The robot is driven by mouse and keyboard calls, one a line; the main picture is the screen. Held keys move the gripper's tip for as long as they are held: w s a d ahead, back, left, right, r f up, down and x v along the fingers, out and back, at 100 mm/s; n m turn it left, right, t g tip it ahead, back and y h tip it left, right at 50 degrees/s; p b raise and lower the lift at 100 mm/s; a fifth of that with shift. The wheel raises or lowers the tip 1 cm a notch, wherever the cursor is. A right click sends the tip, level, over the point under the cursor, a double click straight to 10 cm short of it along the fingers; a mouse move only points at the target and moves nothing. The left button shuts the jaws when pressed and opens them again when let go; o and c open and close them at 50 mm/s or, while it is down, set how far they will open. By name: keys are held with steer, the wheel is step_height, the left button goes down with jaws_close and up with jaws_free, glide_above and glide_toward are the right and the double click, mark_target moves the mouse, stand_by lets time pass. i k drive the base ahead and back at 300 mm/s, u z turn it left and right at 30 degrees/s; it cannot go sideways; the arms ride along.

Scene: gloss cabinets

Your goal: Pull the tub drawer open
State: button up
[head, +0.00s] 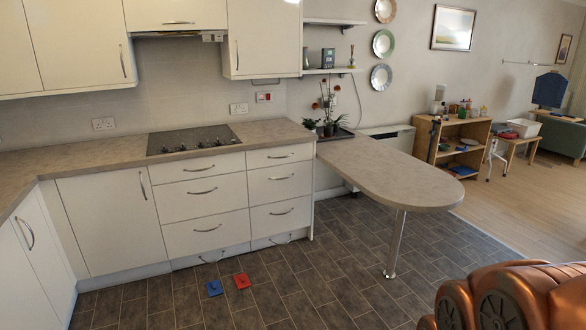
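Two stacks of white drawers stand under the counter, all with curved metal handles and all looking shut. The left stack has a top drawer (197,167), a middle drawer (202,198) and a lower drawer (206,231). The right stack has a top drawer (280,156), a middle drawer (280,182) and a lower drawer (281,214). Handles also show low on the plinth, at the left (211,257) and right (280,240). No visible mark tells which is the tub drawer. My gripper is not in view.
A blue piece (214,288) and a red piece (243,281) lie on the tiled floor before the drawers. A rounded peninsula counter (390,175) on a metal leg (395,245) juts out at right. A copper-brown rounded object (515,298) fills the bottom right corner.

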mark_target(276, 217)
steer(key=i, duration=1.85)
steer(key=u, duration=0.4)
steer(key=i, duration=1.75)
steer(key=u, duration=0.4)
steer(key=i, duration=0.65)
steer(key=u, duration=0.15)
